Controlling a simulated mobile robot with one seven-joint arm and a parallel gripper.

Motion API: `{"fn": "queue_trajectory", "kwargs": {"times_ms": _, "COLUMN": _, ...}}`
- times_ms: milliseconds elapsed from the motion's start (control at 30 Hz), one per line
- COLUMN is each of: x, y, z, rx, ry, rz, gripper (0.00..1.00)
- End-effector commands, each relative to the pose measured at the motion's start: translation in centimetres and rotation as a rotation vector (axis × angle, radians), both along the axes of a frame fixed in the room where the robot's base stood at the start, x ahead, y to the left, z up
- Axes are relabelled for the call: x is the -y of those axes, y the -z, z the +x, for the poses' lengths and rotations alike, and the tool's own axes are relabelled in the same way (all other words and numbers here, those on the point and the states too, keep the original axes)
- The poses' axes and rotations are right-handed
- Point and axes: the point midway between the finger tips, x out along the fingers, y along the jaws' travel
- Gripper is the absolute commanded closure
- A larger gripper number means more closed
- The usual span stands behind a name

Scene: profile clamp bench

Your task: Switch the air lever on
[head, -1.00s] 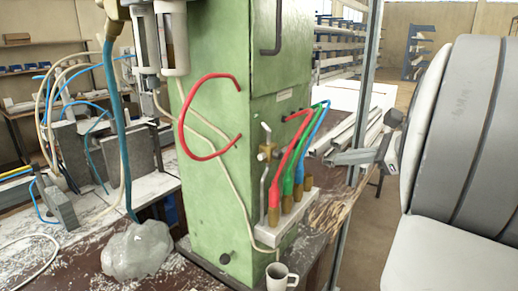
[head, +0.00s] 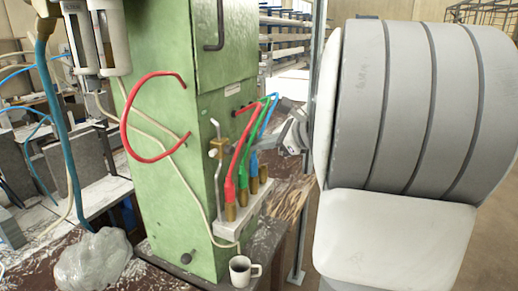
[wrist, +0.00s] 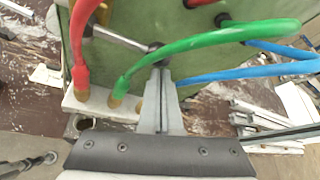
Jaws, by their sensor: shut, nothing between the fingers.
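My gripper (wrist: 161,70) is shut and empty. Its tips appear just below the knob in the wrist view; I cannot tell whether they touch it. In the head view my gripper (head: 284,144) is small, right of the hoses and partly hidden by my arm.
Red (head: 236,150), green (head: 254,137) and blue (head: 264,122) hoses arch between the cabinet (head: 165,190) and brass fittings on a pale block (head: 236,222), close to the lever. A white mug (head: 240,270) stands at the cabinet's foot. A clear plastic lump (head: 92,262) lies at left.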

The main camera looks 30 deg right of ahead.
Motion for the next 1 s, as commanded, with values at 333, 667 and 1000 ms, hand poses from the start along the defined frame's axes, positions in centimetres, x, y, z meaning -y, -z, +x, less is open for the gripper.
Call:
{"fn": "queue_trajectory", "kwargs": {"times_ms": 333, "x": -0.1, "y": -0.3, "z": 0.0, "rx": 0.0, "ry": 0.0, "rz": 0.0, "gripper": 1.0}}
{"fn": "queue_trajectory", "kwargs": {"times_ms": 667, "x": -0.1, "y": -0.4, "z": 0.4, "rx": 0.012, "ry": 0.0, "rz": -0.02, "gripper": 1.0}}
{"fn": "queue_trajectory", "kwargs": {"times_ms": 1000, "x": -0.1, "y": -0.8, "z": 1.2, "rx": 0.033, "ry": -0.001, "rz": -0.054, "gripper": 1.0}}
